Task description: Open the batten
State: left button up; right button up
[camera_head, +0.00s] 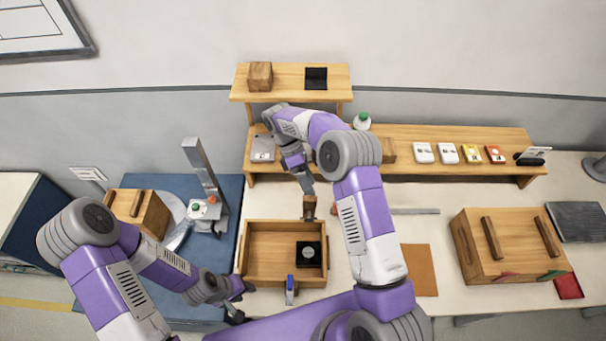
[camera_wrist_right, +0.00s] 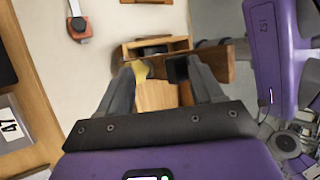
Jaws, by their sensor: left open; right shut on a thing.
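My right gripper (camera_head: 308,190) is shut on a small brown wooden piece (camera_head: 309,207), just behind the back edge of an open wooden tray box (camera_head: 242,250). In the right wrist view, light wood (camera_wrist_right: 157,95) shows between the fingers (camera_wrist_right: 160,80). Whether this piece is the batten I cannot tell. The tray box holds a black square item (camera_head: 309,254) with a round top, at its right. My left gripper (camera_head: 245,296) is open and empty by the box's front left corner; its fingertips are partly hidden. A small blue-topped item (camera_head: 290,285) stands at the box's front edge.
A closed wooden box with two dark bars (camera_head: 508,262) stands at the right, another wooden box (camera_head: 150,208) at the left. A wooden shelf (camera_head: 450,138) with several small cards is behind. A grey metal post (camera_head: 203,168) rises at the left. An orange-brown mat (camera_head: 420,270) lies flat on the table.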

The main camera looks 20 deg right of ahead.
jog(key=v, duration=0.6)
jog(key=shift+w+a+r+b, duration=0.2)
jog(key=shift+w+r+b, duration=0.05)
jog(key=shift+b, duration=0.05)
